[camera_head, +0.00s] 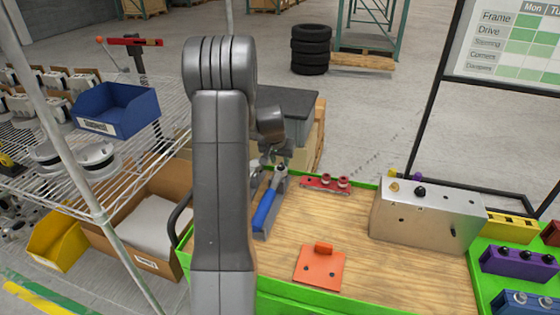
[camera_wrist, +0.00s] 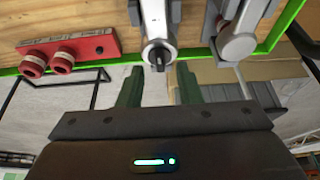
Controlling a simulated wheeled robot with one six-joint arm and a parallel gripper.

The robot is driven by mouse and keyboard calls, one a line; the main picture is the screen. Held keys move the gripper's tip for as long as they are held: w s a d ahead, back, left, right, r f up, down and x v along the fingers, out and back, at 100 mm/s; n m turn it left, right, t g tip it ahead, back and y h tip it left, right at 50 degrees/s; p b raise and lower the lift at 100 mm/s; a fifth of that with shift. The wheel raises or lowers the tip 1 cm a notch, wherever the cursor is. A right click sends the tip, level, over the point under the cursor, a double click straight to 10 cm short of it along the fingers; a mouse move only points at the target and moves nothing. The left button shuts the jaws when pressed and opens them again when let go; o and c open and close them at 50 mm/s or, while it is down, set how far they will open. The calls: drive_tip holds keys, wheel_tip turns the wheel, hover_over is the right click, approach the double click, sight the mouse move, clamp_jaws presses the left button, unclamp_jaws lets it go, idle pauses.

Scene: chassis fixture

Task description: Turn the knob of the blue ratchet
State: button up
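The blue ratchet (camera_head: 266,210) lies on the wooden top of the green-rimmed cart in the head view, blue handle toward me and grey head at the far end. In the wrist view its grey body (camera_wrist: 157,20) comes in from the top. Its round end carries a small dark knob (camera_wrist: 158,62). My gripper (camera_wrist: 158,72) is open, its two green fingers apart with the knob in line with the gap between their tips. I cannot tell whether the knob is between the tips or just beyond. In the head view my gripper (camera_head: 275,152) is above the ratchet's far end, partly hidden by my arm.
A red block with two knobs (camera_head: 326,183) lies right of the ratchet. An orange plate (camera_head: 320,268) lies nearer, and a metal box (camera_head: 425,215) stands at right. A wire shelf with a blue bin (camera_head: 115,112) is at left. Bare wood separates the pieces.

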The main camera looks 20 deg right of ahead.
drive_tip(key=shift+x, duration=0.8)
clamp_jaws()
